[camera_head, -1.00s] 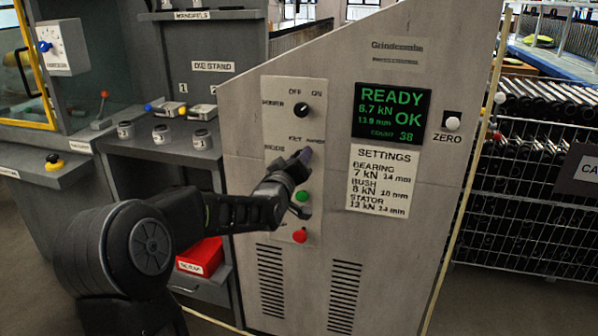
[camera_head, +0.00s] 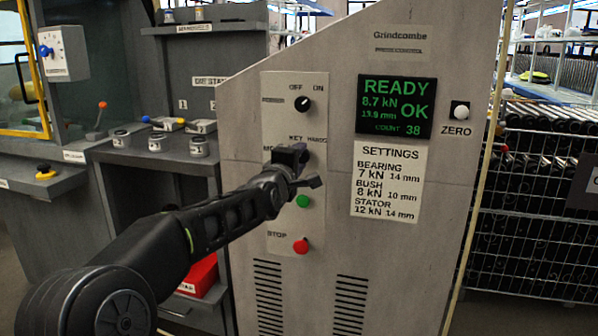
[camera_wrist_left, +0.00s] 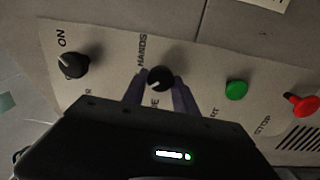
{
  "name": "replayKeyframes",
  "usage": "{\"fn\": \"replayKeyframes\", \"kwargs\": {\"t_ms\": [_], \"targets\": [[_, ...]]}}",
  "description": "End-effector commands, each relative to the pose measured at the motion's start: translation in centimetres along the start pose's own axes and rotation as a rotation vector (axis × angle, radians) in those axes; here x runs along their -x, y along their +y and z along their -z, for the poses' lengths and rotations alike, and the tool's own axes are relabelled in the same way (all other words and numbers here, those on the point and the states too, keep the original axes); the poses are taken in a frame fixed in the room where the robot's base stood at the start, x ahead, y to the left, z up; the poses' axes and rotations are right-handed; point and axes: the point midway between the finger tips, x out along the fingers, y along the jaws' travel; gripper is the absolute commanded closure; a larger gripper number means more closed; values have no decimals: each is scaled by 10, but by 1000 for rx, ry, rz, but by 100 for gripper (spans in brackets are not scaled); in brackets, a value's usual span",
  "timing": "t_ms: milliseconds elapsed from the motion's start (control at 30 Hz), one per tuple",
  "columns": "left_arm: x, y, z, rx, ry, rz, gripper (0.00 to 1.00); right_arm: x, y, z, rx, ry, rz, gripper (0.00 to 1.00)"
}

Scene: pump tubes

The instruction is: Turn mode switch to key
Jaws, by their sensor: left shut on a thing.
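The mode switch is a black round knob with a pale pointer line, labelled KEY and HANDS, on the light control plate (camera_head: 283,90) of the grey cabinet. In the left wrist view the mode switch (camera_wrist_left: 160,78) sits between the two fingers of my left gripper (camera_wrist_left: 160,92). In the head view my left gripper (camera_head: 298,160) is at the plate, shut on the mode switch and largely hiding it. Its pointer direction is hard to read. My right gripper is not in view.
The power switch (camera_head: 302,104) is above, and also shows in the left wrist view (camera_wrist_left: 73,66). The green button (camera_head: 303,201) and red stop button (camera_head: 300,246) are below. The display (camera_head: 394,106) reads READY, OK. A white ZERO button (camera_head: 461,112) is at the right.

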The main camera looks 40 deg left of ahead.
Motion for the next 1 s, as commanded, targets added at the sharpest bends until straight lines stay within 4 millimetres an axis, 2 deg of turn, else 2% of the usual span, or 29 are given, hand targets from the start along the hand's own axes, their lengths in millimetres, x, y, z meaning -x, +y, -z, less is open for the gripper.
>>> {"fn": "replayKeyframes", "kwargs": {"t_ms": [33, 167, 633, 667, 900, 1000], "targets": [[0, -4, 0, 19, -1, 2, 100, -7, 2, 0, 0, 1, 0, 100], [0, -2, 0, 55, 0, 2, 100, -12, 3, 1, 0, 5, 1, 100], [0, -1, 0, 73, 0, 3, 100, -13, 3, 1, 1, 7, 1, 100], [0, -1, 0, 73, 0, 3, 64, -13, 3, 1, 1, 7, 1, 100], [0, -1, 0, 71, 0, 2, 46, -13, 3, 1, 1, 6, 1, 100], [0, -1, 0, 71, 0, 2, 46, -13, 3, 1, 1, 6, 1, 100]]}}
